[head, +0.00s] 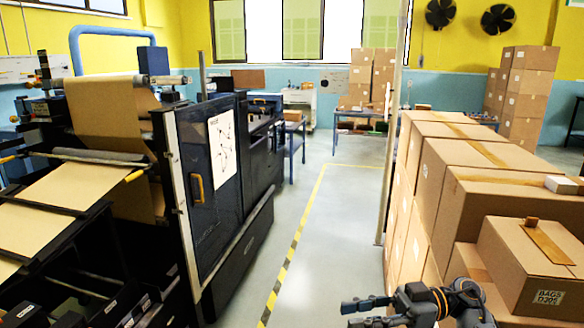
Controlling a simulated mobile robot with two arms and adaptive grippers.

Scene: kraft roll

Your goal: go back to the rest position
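My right gripper (358,313) shows at the bottom edge of the head view, right of centre, pointing left. Its two dark fingers are apart, with pale floor between them and nothing held. The lower finger is partly cut off by the frame edge. The gripper is in front of the stacked cartons at the right; I cannot tell how far it is from them. My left gripper is not in view.
A machine with a kraft paper roll (105,110) and a dark door (210,185) fills the left. Stacked cartons (470,160) and a pale post (395,120) stand at the right. A clear grey aisle (325,215) with a yellow-black floor line (284,265) runs between.

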